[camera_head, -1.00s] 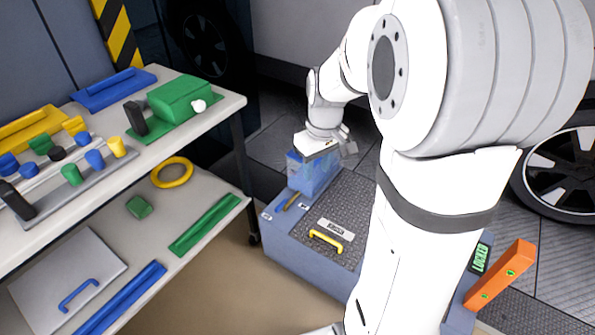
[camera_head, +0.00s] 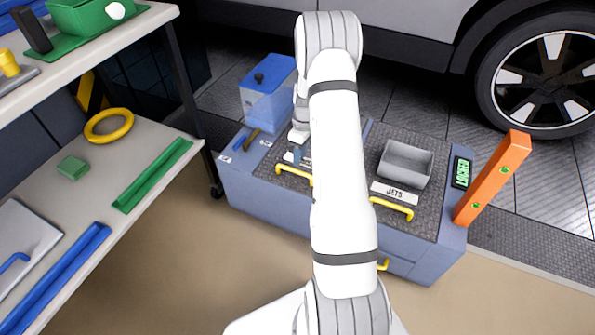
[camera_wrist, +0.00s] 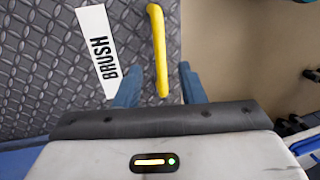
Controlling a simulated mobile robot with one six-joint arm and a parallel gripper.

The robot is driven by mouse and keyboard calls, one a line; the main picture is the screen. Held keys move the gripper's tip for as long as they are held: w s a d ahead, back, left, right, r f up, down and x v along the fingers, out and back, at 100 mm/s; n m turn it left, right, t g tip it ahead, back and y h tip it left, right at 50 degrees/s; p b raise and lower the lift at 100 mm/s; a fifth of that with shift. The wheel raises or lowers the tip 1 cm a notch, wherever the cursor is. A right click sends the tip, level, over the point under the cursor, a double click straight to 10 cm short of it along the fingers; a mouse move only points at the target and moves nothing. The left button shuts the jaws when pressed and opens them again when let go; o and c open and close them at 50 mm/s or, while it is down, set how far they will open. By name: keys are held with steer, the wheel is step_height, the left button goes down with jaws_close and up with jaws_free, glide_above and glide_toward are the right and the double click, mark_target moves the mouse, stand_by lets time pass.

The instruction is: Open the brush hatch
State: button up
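The brush hatch is a dark textured panel (camera_wrist: 45,75) in the wrist view, with a white label reading BRUSH (camera_wrist: 98,50). Its yellow bar handle (camera_wrist: 157,40) runs down between my gripper's fingertips. My gripper (camera_wrist: 160,78) is open, with one blue finger on each side of the handle's near end and gaps visible. In the head view the yellow brush handle (camera_head: 292,173) is at the front left of the blue cabinet's top. My gripper (camera_head: 298,155) is low beside it. My forearm hides part of the hatch and the handle's right end.
A second hatch has a JETS label (camera_head: 395,192), a yellow handle (camera_head: 392,208) and a grey open bin (camera_head: 405,165). A LOCKED display (camera_head: 461,172) and an orange bar (camera_head: 495,180) stand at right. A blue tank (camera_head: 268,100) stands behind left. A shelf (camera_head: 150,165) is at far left.

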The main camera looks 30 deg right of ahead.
mark_target(298, 171)
steer(key=f, duration=0.1)
steer(key=f+b, duration=0.1)
steer(key=f, duration=0.1)
steer(key=a+f, duration=0.1)
steer(key=f, duration=0.1)
steer(key=shift+s+f+b, duration=0.15)
steer(key=shift+s+b, duration=0.15)
jaws_close()
